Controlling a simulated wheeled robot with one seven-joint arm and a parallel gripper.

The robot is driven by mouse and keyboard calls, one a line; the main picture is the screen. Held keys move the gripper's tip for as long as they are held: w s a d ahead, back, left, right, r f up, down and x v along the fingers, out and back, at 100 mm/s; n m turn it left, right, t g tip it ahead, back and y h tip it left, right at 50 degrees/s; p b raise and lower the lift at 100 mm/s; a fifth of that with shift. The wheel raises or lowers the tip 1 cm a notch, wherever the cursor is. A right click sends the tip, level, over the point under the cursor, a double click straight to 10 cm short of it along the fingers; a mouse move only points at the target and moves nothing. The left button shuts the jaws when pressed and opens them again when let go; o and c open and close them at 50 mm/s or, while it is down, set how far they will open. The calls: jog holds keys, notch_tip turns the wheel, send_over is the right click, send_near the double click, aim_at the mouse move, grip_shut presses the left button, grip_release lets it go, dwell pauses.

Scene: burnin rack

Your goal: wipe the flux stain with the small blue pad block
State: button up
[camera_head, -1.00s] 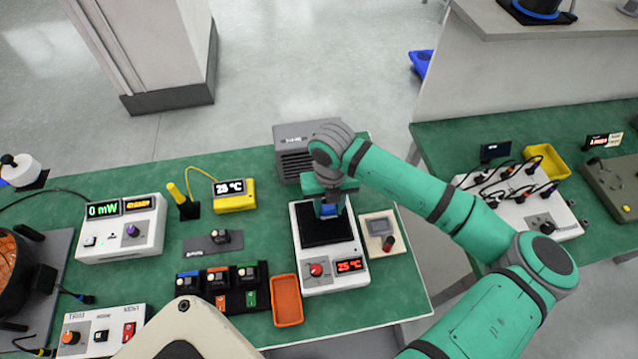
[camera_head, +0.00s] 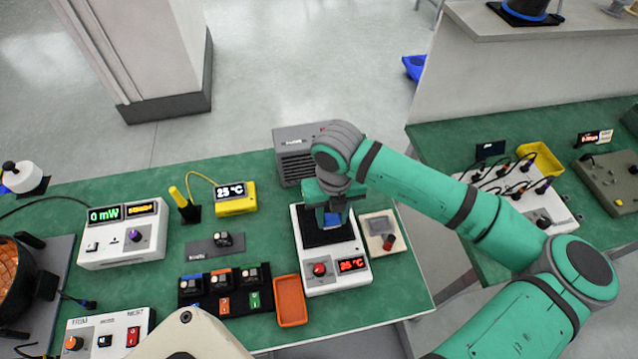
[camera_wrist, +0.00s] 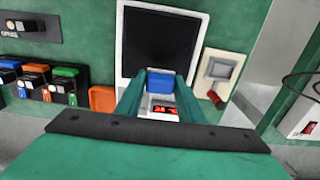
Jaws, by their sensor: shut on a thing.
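My gripper (camera_head: 331,212) is shut on the small blue pad block (camera_head: 332,218), which shows between its fingers over the black plate (camera_head: 312,234) of a white hot-plate unit. In the wrist view the blue pad block (camera_wrist: 160,78) sits between the two green fingers at the near edge of the black plate (camera_wrist: 160,40). I cannot tell whether the pad touches the plate. No flux stain is visible on the bare part of the plate; the gripper hides some of it.
A small beige box with a red knob (camera_head: 388,242) stands close to the right. An orange tray (camera_head: 290,301) and a black rack (camera_head: 225,291) with several modules lie left. A grey vented box (camera_head: 296,150) stands behind. Open green mat (camera_head: 150,180) lies at the back left.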

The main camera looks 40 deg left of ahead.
notch_tip(320, 180, up, 2)
jog(key=shift+d+r, duration=0.15)
jog(key=shift+r, duration=0.6)
jog(key=shift+s+a, duration=0.15)
jog(key=shift+a, duration=0.05)
